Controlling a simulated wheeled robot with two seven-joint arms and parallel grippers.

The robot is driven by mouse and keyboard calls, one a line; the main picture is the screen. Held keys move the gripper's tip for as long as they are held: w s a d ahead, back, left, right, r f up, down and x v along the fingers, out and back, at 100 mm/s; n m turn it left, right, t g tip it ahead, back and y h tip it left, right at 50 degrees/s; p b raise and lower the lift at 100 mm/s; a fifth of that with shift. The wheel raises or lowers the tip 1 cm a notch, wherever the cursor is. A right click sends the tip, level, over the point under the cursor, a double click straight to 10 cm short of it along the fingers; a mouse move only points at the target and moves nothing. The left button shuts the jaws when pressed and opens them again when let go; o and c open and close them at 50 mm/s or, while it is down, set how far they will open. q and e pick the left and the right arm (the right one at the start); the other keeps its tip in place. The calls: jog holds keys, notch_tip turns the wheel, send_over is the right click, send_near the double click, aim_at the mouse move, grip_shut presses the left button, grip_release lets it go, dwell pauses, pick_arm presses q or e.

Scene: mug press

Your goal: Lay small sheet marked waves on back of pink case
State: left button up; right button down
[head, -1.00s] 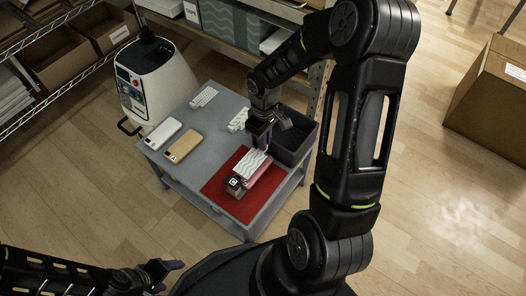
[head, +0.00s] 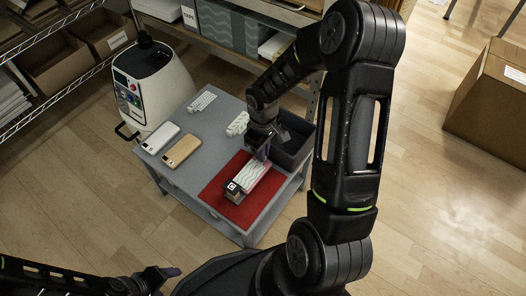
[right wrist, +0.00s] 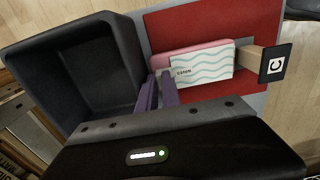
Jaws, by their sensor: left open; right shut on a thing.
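The pink case (head: 258,193) lies on a red mat, mostly covered in the head view; its pink edge also shows in the right wrist view (right wrist: 158,59). The small sheet with wavy lines (head: 249,173) is over the case; in the right wrist view the sheet (right wrist: 204,66) shows teal waves and small print. My right gripper (head: 263,156) is shut on the end of the sheet, with its purple fingers (right wrist: 158,92) at the case's end. Whether the sheet touches the case all along, I cannot tell. My left gripper (head: 172,273) is open and empty, away from the table.
A dark bin (head: 293,146) stands beside the mat. A white phone-like case (head: 160,138), a tan one (head: 182,151) and pale patterned pieces (head: 202,101) lie on the grey table.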

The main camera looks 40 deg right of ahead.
jog(key=c, duration=1.8)
grip_release()
jog(key=shift+f, duration=0.15)
jog(key=shift+d+r+p, duration=0.1)
jog(key=shift+r+p, duration=0.2)
jog(key=shift+r, duration=0.25)
notch_tip(320, 180, up, 11)
jog(key=p, duration=0.4)
jog(key=shift+r, duration=0.2)
